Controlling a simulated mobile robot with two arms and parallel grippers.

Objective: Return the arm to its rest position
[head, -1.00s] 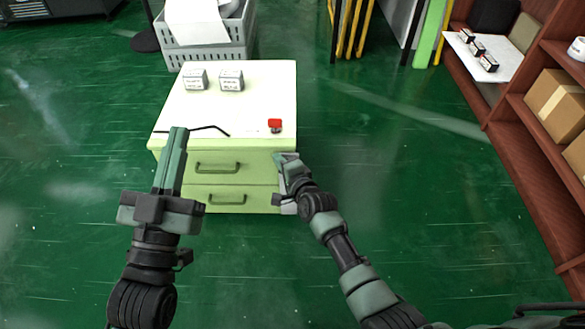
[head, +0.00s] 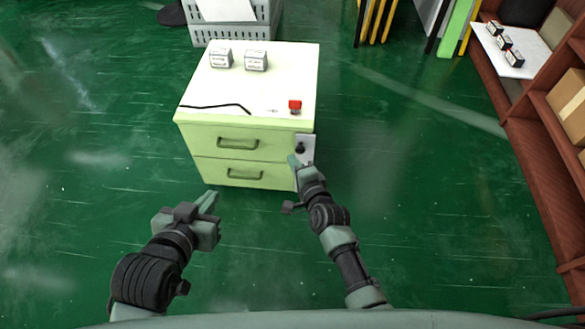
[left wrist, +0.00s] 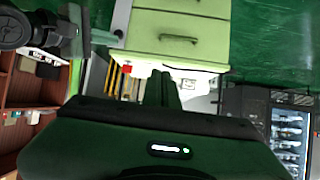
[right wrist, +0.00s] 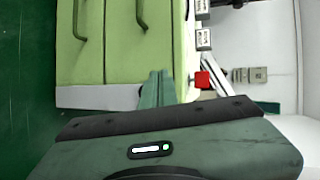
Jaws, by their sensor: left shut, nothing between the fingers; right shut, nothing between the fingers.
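My left gripper (head: 207,203) is shut and empty, in front of the green cabinet (head: 238,143) and a little to its left, over the floor. Its shut fingers also show in the left wrist view (left wrist: 162,88). My right gripper (head: 295,163) is shut and empty close to the cabinet's front right corner, by a pale plate with a dark knob (head: 303,148). Its fingers point at the cabinet in the right wrist view (right wrist: 158,88); I cannot tell whether they touch it.
On the cabinet's white top stand two small boxes (head: 220,58) (head: 256,61), a red button (head: 295,105) and a dark cable (head: 215,106). A grey crate (head: 236,32) is behind. A brown shelf (head: 545,160) stands at the right. The green floor is clear on both sides.

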